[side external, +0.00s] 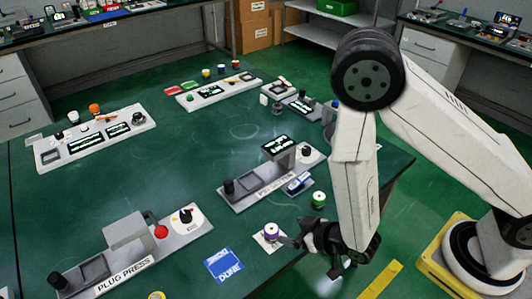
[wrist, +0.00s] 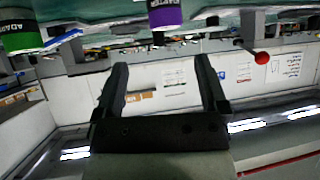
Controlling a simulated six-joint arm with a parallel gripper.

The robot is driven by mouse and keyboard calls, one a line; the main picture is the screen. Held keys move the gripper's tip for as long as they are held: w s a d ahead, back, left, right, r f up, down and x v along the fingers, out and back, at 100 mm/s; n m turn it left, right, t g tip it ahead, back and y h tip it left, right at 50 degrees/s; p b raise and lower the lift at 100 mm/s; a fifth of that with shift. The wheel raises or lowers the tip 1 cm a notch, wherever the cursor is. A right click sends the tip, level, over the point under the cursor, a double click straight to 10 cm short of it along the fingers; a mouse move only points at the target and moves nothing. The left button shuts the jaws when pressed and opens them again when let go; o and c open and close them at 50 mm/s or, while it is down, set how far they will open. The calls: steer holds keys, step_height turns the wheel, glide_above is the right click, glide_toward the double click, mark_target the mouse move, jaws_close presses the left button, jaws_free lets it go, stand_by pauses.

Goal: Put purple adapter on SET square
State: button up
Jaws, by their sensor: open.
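The purple adapter (side external: 271,229) is a small upright cylinder with a white band, standing on a pale square card (side external: 262,243) near the table's front edge. The card's lettering is too small to read. My gripper (side external: 302,243) is just right of the adapter, low by the table edge. In the wrist view, my gripper (wrist: 162,75) has its two black fingers spread with nothing between them. The purple adapter (wrist: 166,14) shows there beyond the fingertips, near the top edge and roughly centred between them.
A blue lettered square (side external: 224,265) lies left of the card. A green adapter (side external: 318,200) stands behind my gripper; it also shows in the wrist view (wrist: 20,38). The plug press (side external: 125,250) and a grey station (side external: 265,180) flank this area. Green table is clear between them.

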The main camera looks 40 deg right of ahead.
steer(key=s+d+r+m+g+h, duration=0.1)
steer(key=s+d+r+g+h, duration=0.1)
steer(key=d+r+g, duration=0.6)
steer(key=shift+s+d+r+m+g, duration=0.35)
steer(key=shift+s+d+r, duration=0.2)
steer(key=shift+d+r, duration=2.55)
steer(key=shift+a, duration=0.1)
